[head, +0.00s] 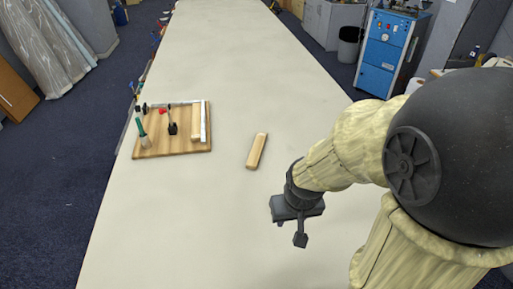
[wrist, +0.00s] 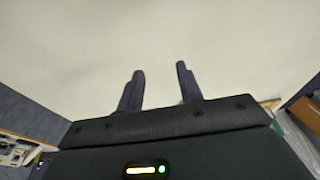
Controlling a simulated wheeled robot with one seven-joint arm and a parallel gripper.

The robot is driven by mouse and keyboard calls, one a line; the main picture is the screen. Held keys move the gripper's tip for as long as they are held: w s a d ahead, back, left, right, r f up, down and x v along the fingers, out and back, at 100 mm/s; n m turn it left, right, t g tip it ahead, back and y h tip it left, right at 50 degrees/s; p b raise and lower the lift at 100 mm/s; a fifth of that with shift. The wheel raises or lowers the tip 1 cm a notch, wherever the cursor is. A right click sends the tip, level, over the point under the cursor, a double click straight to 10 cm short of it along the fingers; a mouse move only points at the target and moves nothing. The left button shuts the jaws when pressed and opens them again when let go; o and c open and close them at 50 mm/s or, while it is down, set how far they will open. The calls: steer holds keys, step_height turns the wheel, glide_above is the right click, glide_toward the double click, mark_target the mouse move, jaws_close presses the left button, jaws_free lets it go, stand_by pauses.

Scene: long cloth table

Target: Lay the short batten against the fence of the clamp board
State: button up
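The clamp board (head: 170,147) is a wooden board on the left side of the table in the head view. A pale metal fence strip (head: 204,122) runs along its right side. A pale wooden batten (head: 196,123) lies on the board beside this strip. Another pale batten (head: 257,151) lies alone on the cloth to the right of the board, slightly slanted. I cannot tell by size which is the short one. My gripper (head: 291,230) is over the table, nearer than the loose batten and to its right. In the wrist view its fingers (wrist: 160,70) are apart with nothing between them.
A black clamp with a red handle (head: 171,122) and a green-handled item (head: 142,132) stand on the board. The long cloth table (head: 235,60) is clear beyond and in front. A blue cabinet (head: 390,50) and a bin (head: 348,45) stand off the table at right.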

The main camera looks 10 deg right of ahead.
steer(key=shift+o, duration=0.4)
steer(key=shift+s, duration=0.1)
steer(key=o, duration=0.4)
steer(key=shift+w, duration=0.2)
steer(key=shift+o, duration=0.9)
steer(key=w+f+m+t+b, duration=0.1)
steer(key=w+f+b, duration=0.1)
steer(key=w, duration=0.8)
steer(key=w+f+m+t+h+b, duration=0.1)
steer(key=w+b, duration=0.4)
steer(key=w, duration=0.6)
step_height(320, 180, down, 2)
steer(key=shift+w+a+f+m+t+h+b, duration=0.2)
steer(key=shift+m+t+h+b, duration=0.1)
steer(key=shift+m, duration=0.3)
steer(key=w+a+m+t+h+b, duration=0.1)
steer(key=w+a+t+h+b, duration=0.1)
steer(key=w, duration=1.1)
steer(key=a+t+b, duration=0.1)
steer(key=a+b, duration=0.1)
steer(key=a, duration=0.1)
steer(key=shift+w+r, duration=0.15)
steer(key=shift+w, duration=0.15)
steer(key=p, duration=0.2)
glide_above(254, 156)
step_height(254, 156, down, 8)
steer(key=shift+s+f, duration=0.1)
steer(key=shift+s, duration=0.05)
steer(key=shift+w+f, duration=0.25)
steer(key=shift+f, duration=0.05)
